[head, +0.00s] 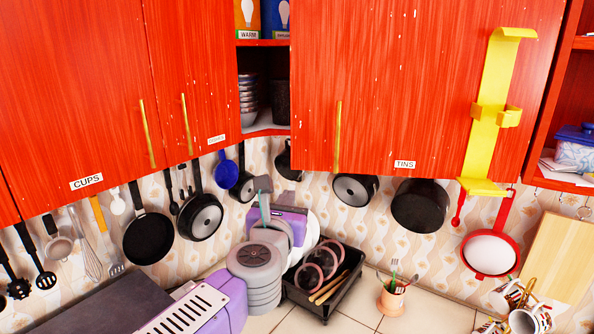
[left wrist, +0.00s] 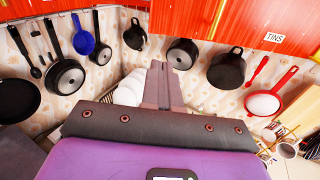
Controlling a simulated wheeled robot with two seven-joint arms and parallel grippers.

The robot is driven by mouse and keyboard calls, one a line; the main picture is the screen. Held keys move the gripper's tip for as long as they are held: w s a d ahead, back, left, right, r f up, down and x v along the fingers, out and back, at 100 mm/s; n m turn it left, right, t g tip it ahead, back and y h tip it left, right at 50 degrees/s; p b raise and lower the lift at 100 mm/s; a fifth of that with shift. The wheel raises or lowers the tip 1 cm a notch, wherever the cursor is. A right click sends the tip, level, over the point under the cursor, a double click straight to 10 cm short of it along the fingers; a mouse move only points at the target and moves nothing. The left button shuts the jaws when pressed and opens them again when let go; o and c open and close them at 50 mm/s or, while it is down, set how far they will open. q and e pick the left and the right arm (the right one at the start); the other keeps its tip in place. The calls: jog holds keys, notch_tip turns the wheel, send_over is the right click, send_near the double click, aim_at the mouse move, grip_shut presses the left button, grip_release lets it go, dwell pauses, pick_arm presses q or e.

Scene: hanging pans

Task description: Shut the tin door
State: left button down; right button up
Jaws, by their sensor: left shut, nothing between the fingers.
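The red tin door (head: 375,80) carries a white TINS label and a gold vertical handle (head: 338,135). Its face looks about in line with the cabinet front; I cannot tell whether it is fully shut. Its lower part and label also show at the top right of the left wrist view (left wrist: 235,22). My left gripper (head: 263,185) is below and left of the door, apart from it, before the tiled wall. In the left wrist view its fingers (left wrist: 160,70) are together and empty. My right gripper is not in view.
A yellow rack (head: 490,115) is at the right of the door front. Several pans, such as a black pot (head: 420,205), hang below. An open corner shelf (head: 265,131) with stacked bowls is left of the door. A black dish rack (head: 322,300) stands on the counter.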

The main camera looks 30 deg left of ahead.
pick_arm(q)
jog(key=r, duration=0.1)
jog(key=p, duration=0.2)
send_near(299, 163)
jog(key=shift+n, duration=0.4)
jog(key=x, duration=0.7)
